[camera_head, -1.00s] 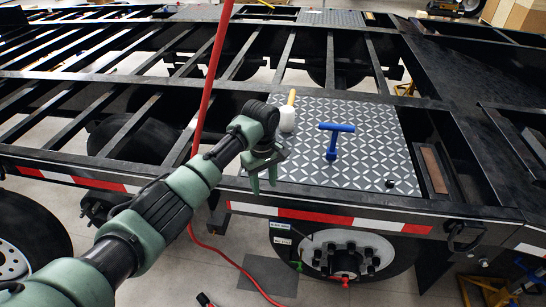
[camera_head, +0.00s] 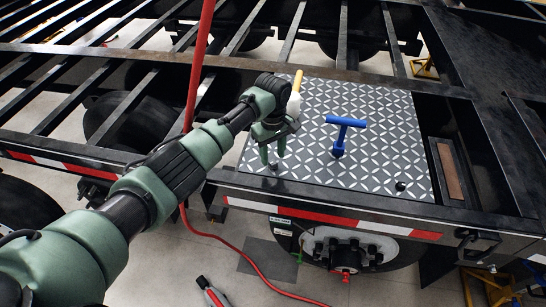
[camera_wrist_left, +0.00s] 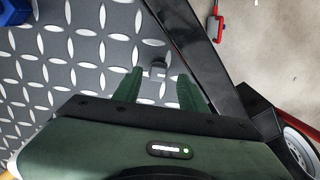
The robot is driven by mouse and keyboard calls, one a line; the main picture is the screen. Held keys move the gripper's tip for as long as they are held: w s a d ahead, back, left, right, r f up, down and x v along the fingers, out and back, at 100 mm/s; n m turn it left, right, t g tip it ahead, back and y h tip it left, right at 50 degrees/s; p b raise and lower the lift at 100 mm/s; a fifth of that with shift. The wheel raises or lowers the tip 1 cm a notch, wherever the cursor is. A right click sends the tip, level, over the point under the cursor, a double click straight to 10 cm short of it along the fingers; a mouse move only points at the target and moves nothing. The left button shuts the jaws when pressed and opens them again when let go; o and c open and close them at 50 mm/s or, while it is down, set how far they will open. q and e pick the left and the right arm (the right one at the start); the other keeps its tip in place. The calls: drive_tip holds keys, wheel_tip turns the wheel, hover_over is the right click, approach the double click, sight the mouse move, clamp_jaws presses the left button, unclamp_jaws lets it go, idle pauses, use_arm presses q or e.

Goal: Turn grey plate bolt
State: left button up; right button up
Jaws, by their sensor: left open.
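The grey plate (camera_head: 370,100) with a raised diamond pattern lies on the black trailer frame. A dark bolt (camera_head: 273,166) stands at its near left corner, and another dark bolt (camera_head: 401,186) at its near right corner. My left gripper (camera_head: 272,154) is open and empty, pointing down just above the near left bolt. In the left wrist view that bolt (camera_wrist_left: 157,68) shows between and just beyond the two green fingertips (camera_wrist_left: 161,76), with no visible contact. My right gripper is not in view.
A blue T-handle tool (camera_head: 338,138) stands upright on the plate, right of my left gripper. A mallet with a yellow handle and white head (camera_head: 293,104) lies just behind the gripper. A red hose (camera_head: 196,70) hangs left. A wheel (camera_head: 345,250) sits below the frame edge.

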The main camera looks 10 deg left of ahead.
sight(273, 163)
use_arm(q)
wheel_tip(273, 163, down, 2)
drive_tip(key=shift+w+f, duration=0.1)
drive_tip(key=shift+f, duration=0.15)
drive_tip(key=shift+w+f, duration=0.1)
drive_tip(key=shift+f, duration=0.3)
clamp_jaws()
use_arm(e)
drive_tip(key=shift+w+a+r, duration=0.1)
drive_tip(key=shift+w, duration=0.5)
use_arm(q)
drive_tip(key=shift+m, duration=0.3)
